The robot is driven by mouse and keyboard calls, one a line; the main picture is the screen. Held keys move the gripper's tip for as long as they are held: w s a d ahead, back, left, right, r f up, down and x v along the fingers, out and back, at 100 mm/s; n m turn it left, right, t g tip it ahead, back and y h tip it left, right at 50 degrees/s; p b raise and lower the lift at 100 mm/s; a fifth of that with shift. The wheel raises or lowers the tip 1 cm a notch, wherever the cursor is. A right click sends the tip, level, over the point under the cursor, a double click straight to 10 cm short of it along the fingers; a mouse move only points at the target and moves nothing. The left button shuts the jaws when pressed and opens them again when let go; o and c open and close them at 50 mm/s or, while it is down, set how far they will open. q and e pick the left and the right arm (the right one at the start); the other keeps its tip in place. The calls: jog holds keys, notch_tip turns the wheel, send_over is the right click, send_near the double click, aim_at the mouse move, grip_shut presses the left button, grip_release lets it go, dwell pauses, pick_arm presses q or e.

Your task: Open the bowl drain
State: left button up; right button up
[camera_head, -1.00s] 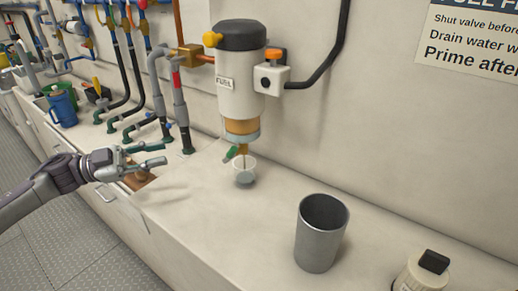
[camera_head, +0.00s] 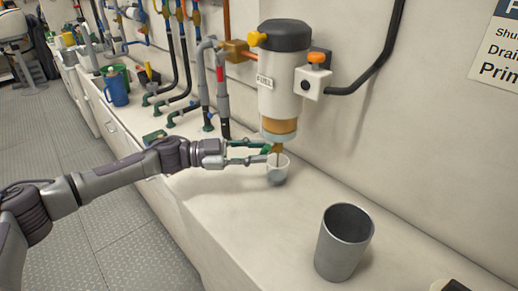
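The fuel filter (camera_head: 282,85) is mounted on the wall, with a dark cap, white body and amber bowl (camera_head: 280,128) at its bottom. Below the bowl is the drain with a small green handle (camera_head: 266,148). A clear cup (camera_head: 278,176) stands under the drain on the counter. My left gripper (camera_head: 266,154) reaches in from the left, its two fingers apart, with the fingertips at the green handle and the cup's rim. The fingers partly overlap the handle, and I cannot tell whether they touch it. My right gripper is out of view.
A grey metal tumbler (camera_head: 344,242) stands on the counter (camera_head: 245,205) to the right of the cup. The counter front is clear.

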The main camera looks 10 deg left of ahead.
pick_arm(q)
jog(key=shift+w+d, duration=0.15)
jog(key=shift+d, duration=0.25)
jog(key=shift+c, duration=0.4)
grip_shut()
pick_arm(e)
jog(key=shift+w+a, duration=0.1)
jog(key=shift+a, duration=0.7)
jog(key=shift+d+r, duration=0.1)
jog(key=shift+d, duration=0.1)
pick_arm(q)
jog(key=shift+w+a+r+n+t+h, duration=0.2)
jog(key=shift+n+t+h, duration=0.3)
jog(key=shift+n, duration=0.55)
jog(key=shift+w+a+f+n+t+h, duration=0.15)
jog(key=shift+a+n+t+h, duration=0.3)
jog(key=shift+n, duration=0.65)
jog(key=shift+w+a+r+n+t+h, duration=0.15)
jog(key=shift+n+t+h, duration=0.4)
jog(key=shift+n, duration=0.5)
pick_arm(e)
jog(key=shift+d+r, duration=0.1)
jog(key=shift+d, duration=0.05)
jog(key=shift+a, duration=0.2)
